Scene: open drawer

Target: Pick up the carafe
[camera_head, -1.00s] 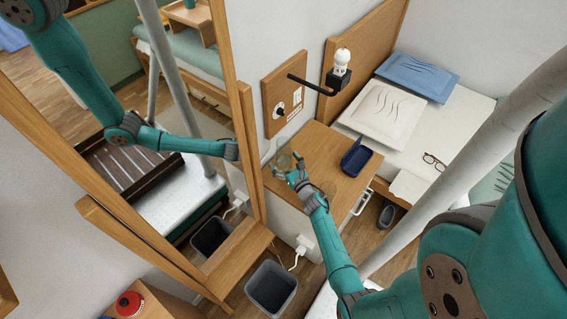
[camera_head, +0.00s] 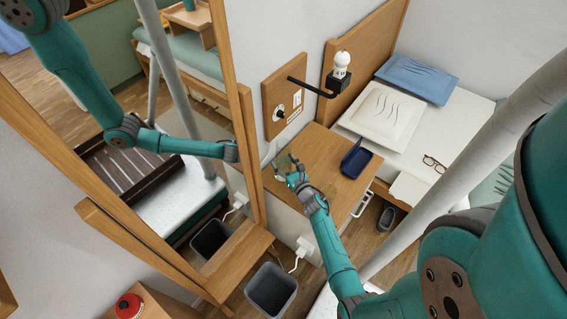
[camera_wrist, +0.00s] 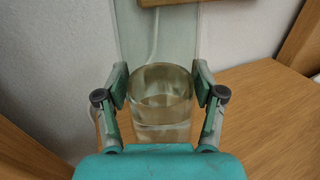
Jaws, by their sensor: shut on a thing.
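The carafe (camera_wrist: 160,100) is a clear glass vessel with a round rim, upright between the two fingers of my gripper (camera_wrist: 160,88) in the wrist view. My gripper is shut on it, one finger pad on each side. In the head view my gripper (camera_head: 290,171) is at the left end of the wooden bedside top (camera_head: 327,155), by the wall. The glass of the carafe (camera_head: 284,160) shows only faintly there, and its lower part is hidden by my gripper. I cannot tell whether its base touches the top.
A dark blue tray-like object (camera_head: 355,159) lies on the wooden top, right of my gripper. A lamp on a black arm (camera_head: 338,75) projects from the wall above. A bed with pillows (camera_head: 384,117) stands at right, a mirror frame (camera_head: 247,150) at left, and a grey bin (camera_head: 270,290) below.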

